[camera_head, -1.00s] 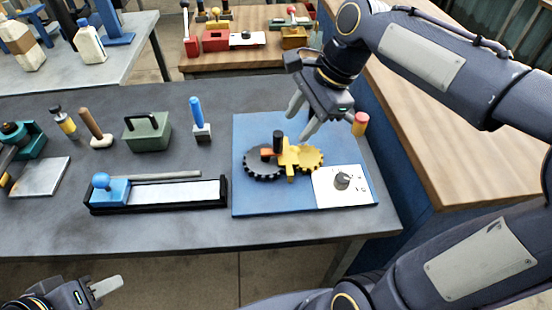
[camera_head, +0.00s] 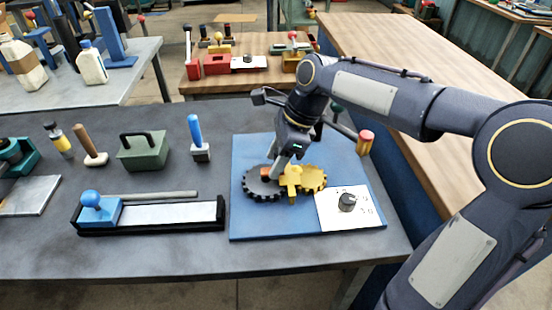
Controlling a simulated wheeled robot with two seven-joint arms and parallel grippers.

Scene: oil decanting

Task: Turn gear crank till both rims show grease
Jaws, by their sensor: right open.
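A black gear (camera_head: 263,186) and a yellow gear (camera_head: 313,180) sit meshed on a blue base plate (camera_head: 252,222), with a yellow bracket (camera_head: 291,178) between them. An orange piece (camera_head: 267,172) shows on top of the black gear. My right gripper (camera_head: 283,163) is open, pointing down just above the gears, with its fingertips by the orange piece. The upright black crank handle is hidden behind the fingers; I cannot tell whether they touch it. No grease can be made out on either rim. My left gripper is out of view.
A white panel with a black knob (camera_head: 346,202) lies at the plate's right. A long black tray (camera_head: 150,228), a green box (camera_head: 143,152) and a blue-handled tool (camera_head: 197,138) are to the left.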

